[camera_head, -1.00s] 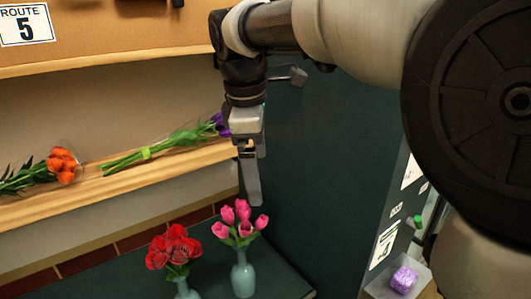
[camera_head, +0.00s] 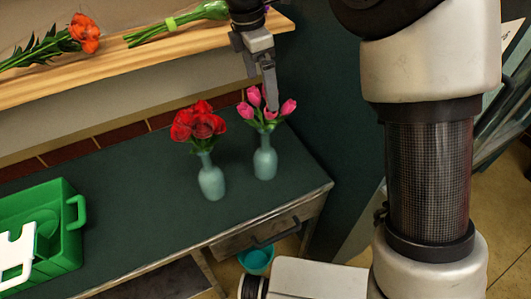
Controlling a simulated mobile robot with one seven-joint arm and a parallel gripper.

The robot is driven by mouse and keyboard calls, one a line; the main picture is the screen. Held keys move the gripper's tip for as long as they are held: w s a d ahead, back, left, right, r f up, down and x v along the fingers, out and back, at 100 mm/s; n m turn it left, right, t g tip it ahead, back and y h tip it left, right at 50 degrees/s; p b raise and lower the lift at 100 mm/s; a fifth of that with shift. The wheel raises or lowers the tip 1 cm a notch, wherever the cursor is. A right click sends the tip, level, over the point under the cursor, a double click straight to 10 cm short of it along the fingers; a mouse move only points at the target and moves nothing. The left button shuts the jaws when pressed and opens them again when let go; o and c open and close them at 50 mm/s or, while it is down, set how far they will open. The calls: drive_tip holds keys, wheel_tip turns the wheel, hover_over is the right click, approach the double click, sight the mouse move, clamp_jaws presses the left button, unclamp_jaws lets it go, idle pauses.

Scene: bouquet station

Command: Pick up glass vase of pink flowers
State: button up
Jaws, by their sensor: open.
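The vase of pink flowers (camera_head: 265,158) stands upright on the dark green table (camera_head: 130,196), near its right end. It is a pale blue-green bottle shape with several pink tulips (camera_head: 288,107) above it. My gripper (camera_head: 271,100) points down at the pink blooms and overlaps them in the picture. Its fingers look nearly edge-on, so the gap between them is hard to see. Nothing shows held in it, and it is open. I cannot tell whether it touches the petals.
A similar vase of red flowers (camera_head: 211,180) stands close on the left. A green crate (camera_head: 62,225) sits at the table's left end. A wooden shelf (camera_head: 130,62) with wrapped bouquets runs behind. A teal bucket (camera_head: 256,260) is below the table. The table's middle is clear.

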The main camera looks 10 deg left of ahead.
drive_tip(key=shift+w+d+f, duration=0.1)
drive_tip(key=shift+d+f, duration=0.1)
drive_tip(key=shift+f, duration=0.8)
drive_tip(key=shift+w+d+f, duration=0.1)
drive_tip(key=shift+d+f, duration=0.05)
drive_tip(key=shift+f, duration=0.85)
drive_tip(key=shift+d+f, duration=0.2)
drive_tip(key=shift+f, duration=0.8)
drive_tip(key=shift+r, duration=0.1)
drive_tip(key=c, duration=1.8)
